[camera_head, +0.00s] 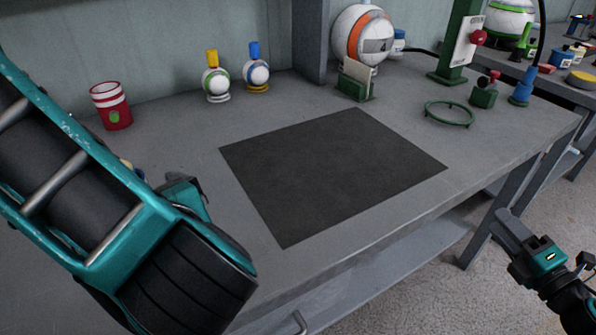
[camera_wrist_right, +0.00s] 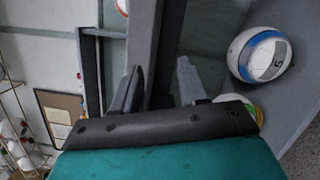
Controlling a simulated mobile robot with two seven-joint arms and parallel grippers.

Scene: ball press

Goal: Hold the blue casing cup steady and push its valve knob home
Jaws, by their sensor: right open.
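A small blue stepped cylinder (camera_head: 523,86) stands at the table's right end. I cannot tell whether it is the blue casing cup, and no valve knob can be made out on it. My right gripper (camera_head: 508,232) is off the table's front right edge, well apart from the objects; in the right wrist view its two fingers (camera_wrist_right: 158,88) stand apart with nothing between them. My left arm crosses the left of the head view. Part of what seems to be my left gripper (camera_head: 184,192) shows behind it; its fingers are hidden. Small things behind that arm are mostly covered.
A dark mat (camera_head: 335,172) lies bare mid-table. Behind are a red-and-white cup (camera_head: 111,106), two small ball figures (camera_head: 215,84) (camera_head: 257,74), a large striped ball (camera_head: 360,36) and a card holder (camera_head: 356,82). A green press (camera_head: 460,45), green ring (camera_head: 449,113) and red-knobbed block (camera_head: 484,96) stand right.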

